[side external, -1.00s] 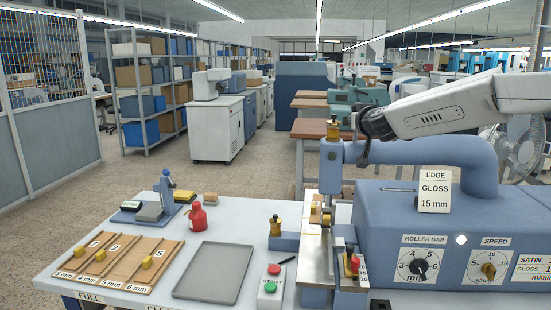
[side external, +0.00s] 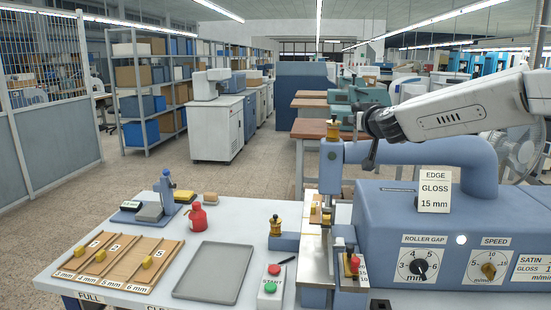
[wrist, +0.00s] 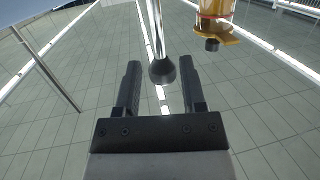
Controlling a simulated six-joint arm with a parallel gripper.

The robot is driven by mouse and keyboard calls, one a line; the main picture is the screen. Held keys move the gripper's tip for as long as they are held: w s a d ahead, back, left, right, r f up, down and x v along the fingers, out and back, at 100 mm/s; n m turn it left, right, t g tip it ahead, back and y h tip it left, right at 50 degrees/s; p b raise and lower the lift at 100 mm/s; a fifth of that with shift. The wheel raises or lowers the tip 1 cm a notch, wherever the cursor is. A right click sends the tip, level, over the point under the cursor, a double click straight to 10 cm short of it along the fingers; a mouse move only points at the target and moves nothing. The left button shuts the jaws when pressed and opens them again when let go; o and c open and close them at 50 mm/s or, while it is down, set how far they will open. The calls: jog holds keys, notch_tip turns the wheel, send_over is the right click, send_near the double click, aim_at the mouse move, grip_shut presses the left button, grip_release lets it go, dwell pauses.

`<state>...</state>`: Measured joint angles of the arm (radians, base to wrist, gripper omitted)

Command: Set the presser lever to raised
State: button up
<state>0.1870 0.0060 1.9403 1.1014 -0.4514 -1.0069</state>
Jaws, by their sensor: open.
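The presser lever (wrist: 158,35) shows in the wrist view as a thin shiny rod with a black rounded knob (wrist: 162,71). The knob lies between the two dark fingers of my gripper (wrist: 162,66), near their tips, with a gap on each side. The fingers are apart and not closed on it. In the side view my gripper (side external: 370,152) is beside the upper arm of the blue stamping machine (side external: 430,215), right of the brass cup (side external: 333,130). I cannot make out the lever there.
The brass cup also shows close to the right finger in the wrist view (wrist: 215,18). A grey tray (side external: 214,272), wooden rack (side external: 120,262) and red bottle (side external: 198,217) are on the bench at left.

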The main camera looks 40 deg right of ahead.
jog(key=shift+v, duration=1.95)
jog(key=shift+r, duration=0.1)
jog(key=c, duration=0.6)
jog(key=shift+s+d+f, duration=0.1)
jog(key=shift+d+f, duration=0.1)
jog(key=shift+d, duration=0.1)
grip_shut()
jog(key=s+d+f+m+h, duration=0.2)
jog(key=s+d+f+h, duration=0.1)
jog(key=s+d+h, duration=0.15)
jog(key=s+a+f+n+t+y, duration=0.2)
jog(key=a+t, duration=0.4)
jog(key=t, duration=0.4)
jog(key=shift+s+n+y, duration=0.9)
jog(key=shift+s+y, duration=0.05)
jog(key=shift+y, duration=0.3)
